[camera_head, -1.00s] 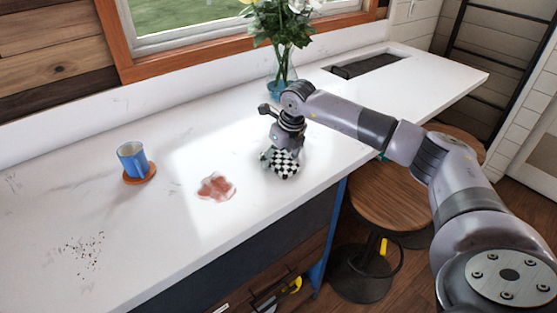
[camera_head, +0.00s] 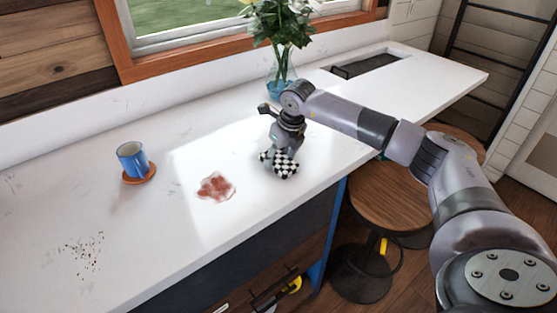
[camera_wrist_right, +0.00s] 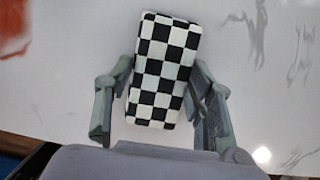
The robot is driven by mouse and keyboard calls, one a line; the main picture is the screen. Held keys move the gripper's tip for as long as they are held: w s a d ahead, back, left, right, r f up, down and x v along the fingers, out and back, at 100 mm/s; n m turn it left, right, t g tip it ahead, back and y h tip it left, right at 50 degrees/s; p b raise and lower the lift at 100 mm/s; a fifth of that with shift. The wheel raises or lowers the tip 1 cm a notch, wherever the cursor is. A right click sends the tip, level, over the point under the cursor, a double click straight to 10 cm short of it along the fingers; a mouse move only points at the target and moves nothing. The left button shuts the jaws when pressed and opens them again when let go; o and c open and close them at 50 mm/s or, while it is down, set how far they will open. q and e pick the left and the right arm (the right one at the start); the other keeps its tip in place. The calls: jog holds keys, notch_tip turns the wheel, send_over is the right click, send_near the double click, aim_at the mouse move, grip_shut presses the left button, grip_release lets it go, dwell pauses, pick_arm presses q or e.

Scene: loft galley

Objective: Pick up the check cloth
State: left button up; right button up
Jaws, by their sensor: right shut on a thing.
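The check cloth (camera_head: 286,166) is a black-and-white checked, folded pad on the white counter near its front edge. My right gripper (camera_head: 278,155) is over it, pointing down, and hides part of it. In the right wrist view the cloth (camera_wrist_right: 160,72) lies between the two fingers of my right gripper (camera_wrist_right: 161,110), slightly tilted. The gripper is shut on the cloth. I cannot tell whether the cloth is clear of the counter. My left gripper is not in view.
A red-brown stain (camera_head: 215,187) lies left of the cloth. A blue mug (camera_head: 131,160) stands on an orange coaster (camera_head: 140,179), with dark crumbs (camera_head: 82,253) further left. A flower vase (camera_head: 281,68) stands behind my gripper. A round stool (camera_head: 395,200) is below the counter.

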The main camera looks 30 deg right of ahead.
aim_at(279, 159)
jog(key=shift+r, duration=0.6)
notch_tip(279, 159, up, 19)
jog(key=b, duration=0.4)
jog(key=o, duration=0.6)
jog(key=shift+f, duration=0.1)
jog(key=c, duration=0.5)
jog(key=shift+f, duration=0.1)
